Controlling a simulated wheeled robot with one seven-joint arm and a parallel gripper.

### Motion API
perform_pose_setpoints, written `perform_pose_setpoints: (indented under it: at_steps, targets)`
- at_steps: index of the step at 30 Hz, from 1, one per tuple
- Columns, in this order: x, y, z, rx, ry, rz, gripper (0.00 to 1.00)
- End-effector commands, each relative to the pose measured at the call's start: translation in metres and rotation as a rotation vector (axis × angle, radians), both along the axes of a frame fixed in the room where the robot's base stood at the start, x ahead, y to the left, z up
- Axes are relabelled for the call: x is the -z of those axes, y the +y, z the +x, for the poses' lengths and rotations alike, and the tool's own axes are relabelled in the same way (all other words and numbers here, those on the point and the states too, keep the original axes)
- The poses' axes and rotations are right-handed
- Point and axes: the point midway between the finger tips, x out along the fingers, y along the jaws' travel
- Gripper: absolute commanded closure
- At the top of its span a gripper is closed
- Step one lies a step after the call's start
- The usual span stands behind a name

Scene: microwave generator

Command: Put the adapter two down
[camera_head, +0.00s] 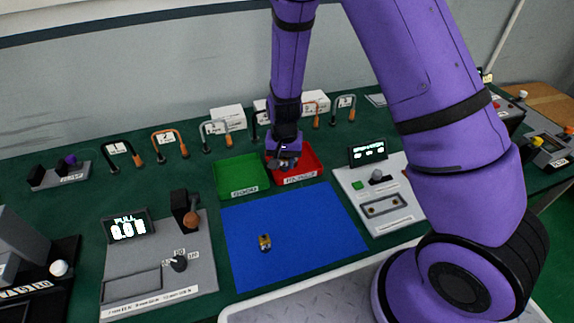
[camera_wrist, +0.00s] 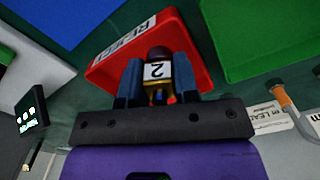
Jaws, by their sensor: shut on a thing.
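Adapter two (camera_wrist: 158,71), a small piece with a white label marked 2, is between the fingers of my gripper (camera_wrist: 158,82) in the wrist view. The gripper is shut on it. In the head view my gripper (camera_head: 284,163) is over the red tray (camera_head: 312,168), and the adapter is hard to make out there. The red tray also shows behind the fingers in the wrist view (camera_wrist: 112,68), with a label that seems to read REJECT. I cannot tell whether the adapter touches the tray floor.
A green tray (camera_head: 241,177) stands just left of the red one. A small yellow-brown adapter (camera_head: 265,243) sits on the blue mat (camera_head: 310,225), which is otherwise clear. Test devices flank the mat (camera_head: 160,260) (camera_head: 385,200). Several clamp-like stands line the back.

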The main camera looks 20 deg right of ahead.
Motion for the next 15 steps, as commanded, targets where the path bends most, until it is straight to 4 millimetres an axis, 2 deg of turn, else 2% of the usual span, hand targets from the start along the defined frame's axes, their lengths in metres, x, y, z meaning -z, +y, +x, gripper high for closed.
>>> perform_pose_setpoints:
  at_steps: [8, 15]
  targets:
    - [0.002, -0.013, 0.014, 0.001, 0.000, 0.000, 1.00]
    - [0.034, -0.013, 0.014, -0.001, 0.001, -0.001, 1.00]
